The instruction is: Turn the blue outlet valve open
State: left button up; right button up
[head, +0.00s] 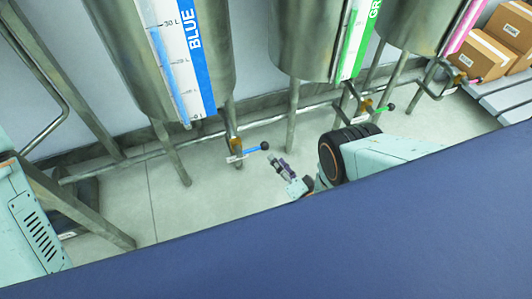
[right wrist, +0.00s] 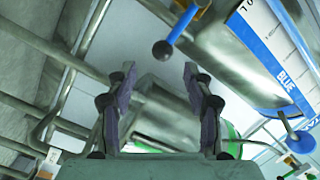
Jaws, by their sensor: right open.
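The blue outlet valve (head: 238,157) sits on the pipe below the drum marked BLUE (head: 170,60). Its blue lever (head: 253,149) points right and ends in a dark ball knob. My right gripper (head: 271,159) is just below and right of the knob, open and empty. In the right wrist view the blue lever (right wrist: 183,22) comes down from the top. Its dark knob (right wrist: 162,50) appears between and slightly beyond the open fingertips of the right gripper (right wrist: 160,68). I cannot tell whether they touch. My left gripper is not in view.
The green drum (head: 305,40) and its green-handled valve (head: 385,107) stand to the right. A long pipe (head: 270,121) and metal drum legs (head: 292,115) are behind the valve. Cardboard boxes (head: 480,58) lie at the far right. The floor (head: 215,205) below the valve is clear.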

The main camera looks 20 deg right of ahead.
aim_at(265, 147)
jog(key=b+x, duration=0.3)
jog(key=x, duration=0.4)
jog(key=shift+w+a, duration=0.25)
jog(key=shift+w, duration=0.25)
grip_shut()
dwell(0.4)
